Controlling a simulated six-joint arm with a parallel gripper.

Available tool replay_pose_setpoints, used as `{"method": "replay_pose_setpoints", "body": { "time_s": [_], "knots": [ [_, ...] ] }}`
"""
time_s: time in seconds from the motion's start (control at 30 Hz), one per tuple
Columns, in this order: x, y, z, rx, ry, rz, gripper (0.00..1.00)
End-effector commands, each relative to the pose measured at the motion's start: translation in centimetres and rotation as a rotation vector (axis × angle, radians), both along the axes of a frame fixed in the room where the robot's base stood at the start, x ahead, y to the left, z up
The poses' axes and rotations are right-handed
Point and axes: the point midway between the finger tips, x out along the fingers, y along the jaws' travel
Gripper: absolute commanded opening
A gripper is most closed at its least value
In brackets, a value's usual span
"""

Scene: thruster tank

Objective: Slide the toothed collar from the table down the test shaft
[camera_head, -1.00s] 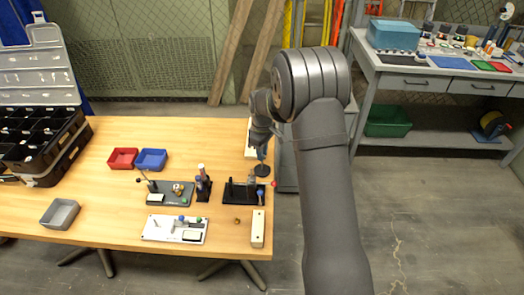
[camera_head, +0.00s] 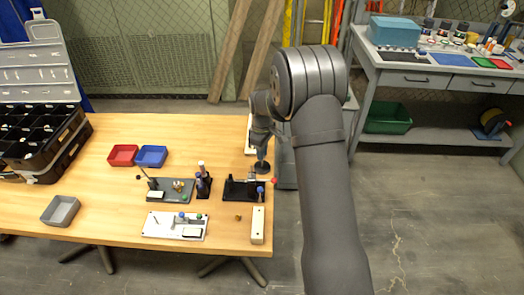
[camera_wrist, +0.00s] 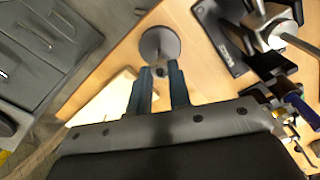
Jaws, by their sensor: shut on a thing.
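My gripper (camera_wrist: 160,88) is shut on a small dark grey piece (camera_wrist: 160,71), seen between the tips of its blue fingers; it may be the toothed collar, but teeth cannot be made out. Just beyond the tips in the wrist view is a round grey disc (camera_wrist: 160,38) on the table. The same disc shows dark in the head view (camera_head: 262,168), below my gripper (camera_head: 261,155). It looks like the foot of the test shaft; the shaft itself cannot be clearly seen. I cannot tell whether the held piece is around a shaft or above it.
A black fixture (camera_head: 243,190) stands in front of the disc, with a small brass piece (camera_head: 238,217) and a pale block (camera_head: 257,225) nearer the front edge. Other fixtures (camera_head: 170,190) and red (camera_head: 122,155) and blue (camera_head: 151,156) trays lie to the left.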

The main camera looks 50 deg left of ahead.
Motion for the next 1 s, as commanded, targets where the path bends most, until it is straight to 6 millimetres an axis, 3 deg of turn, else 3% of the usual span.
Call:
{"method": "replay_pose_setpoints", "body": {
  "time_s": [1.0],
  "knots": [
    [0.0,0.0,-1.4,0.0,0.0,0.0,0.0]
  ]
}}
